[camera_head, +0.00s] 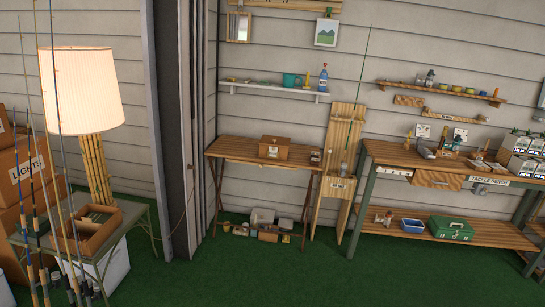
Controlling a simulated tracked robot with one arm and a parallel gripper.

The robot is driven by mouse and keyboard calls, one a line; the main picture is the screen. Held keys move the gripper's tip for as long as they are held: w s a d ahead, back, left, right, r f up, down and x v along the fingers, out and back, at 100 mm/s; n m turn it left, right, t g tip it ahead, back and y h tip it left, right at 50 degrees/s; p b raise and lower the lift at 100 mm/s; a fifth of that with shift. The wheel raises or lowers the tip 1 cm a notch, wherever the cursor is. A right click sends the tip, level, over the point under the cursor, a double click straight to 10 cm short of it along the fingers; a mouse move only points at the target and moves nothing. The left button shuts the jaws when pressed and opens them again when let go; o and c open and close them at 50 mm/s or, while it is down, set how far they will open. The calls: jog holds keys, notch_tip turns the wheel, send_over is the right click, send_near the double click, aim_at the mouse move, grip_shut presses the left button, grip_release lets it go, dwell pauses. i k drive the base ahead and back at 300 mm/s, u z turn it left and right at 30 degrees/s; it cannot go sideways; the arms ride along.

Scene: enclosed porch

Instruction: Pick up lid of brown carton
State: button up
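A small brown carton (287,151) with a pale label on its front stands on a narrow wooden table (240,149) against the wall, near the middle of the view. Its top looks closed, but it is too small to tell the lid's edge from the body. Larger brown cartons (30,163) are stacked at the far left, one marked "LIGHTS", partly hidden by fishing rods and cut by the picture edge. My gripper is not in view, so what it holds cannot be seen.
A side table (134,218) with a lit lamp (85,90) and an open divided box (88,238) stands at left behind fishing rods (62,210). A tackle bench (400,157) stands at right. Small boxes (262,217) lie under the narrow table. Green floor (300,275) is clear in front.

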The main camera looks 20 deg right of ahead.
aim_at(267, 140)
jog(key=z, duration=0.3)
jog(key=i, duration=1.95)
jog(key=z, duration=0.35)
jog(key=i, duration=2.65)
jog(key=u, duration=0.2)
